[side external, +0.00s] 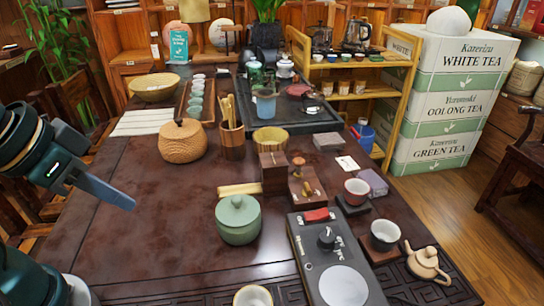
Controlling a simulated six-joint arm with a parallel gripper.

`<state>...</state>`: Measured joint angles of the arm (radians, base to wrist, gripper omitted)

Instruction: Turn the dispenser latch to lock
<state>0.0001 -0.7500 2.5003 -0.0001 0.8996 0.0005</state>
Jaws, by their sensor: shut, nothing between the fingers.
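A small dark wooden dispenser (296,197) stands near the middle of the table, right of the green lidded jar. A brass-coloured latch (308,190) shows on it, small in this view; I cannot tell which setting it is at. A round wooden knob (298,161) tops the dispenser. My gripper (131,205) is at the left, above the table and far from the dispenser. Its fingers are shut and empty, pointing right and slightly down.
The table's left front (150,240) is clear.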

